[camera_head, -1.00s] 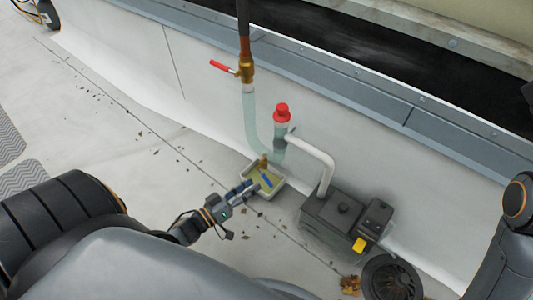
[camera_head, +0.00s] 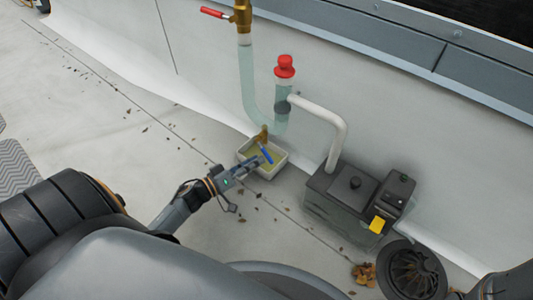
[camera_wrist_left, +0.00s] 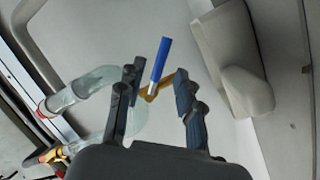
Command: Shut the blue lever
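The blue lever (camera_head: 266,153) sits on a small brass valve (camera_head: 262,135) above a shallow tray (camera_head: 280,163) at the foot of the wall. It also shows in the left wrist view (camera_wrist_left: 159,60), with a pale metal shank below the blue handle. My left gripper (camera_head: 257,162) is just left of and below the lever in the head view. In the wrist view my left gripper (camera_wrist_left: 158,82) is open, its two fingers apart. The lever appears in the gap between them, with no clear contact. My right gripper is not in view.
A red-handled valve (camera_head: 240,15) and clear pipe (camera_head: 248,85) stand behind. A red-capped pipe (camera_head: 285,66) joins a white pipe (camera_head: 325,115) leading to a dark box (camera_head: 345,190). A round drain grate (camera_head: 415,272) lies at lower right. Floor at left is mostly clear, with scattered leaves.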

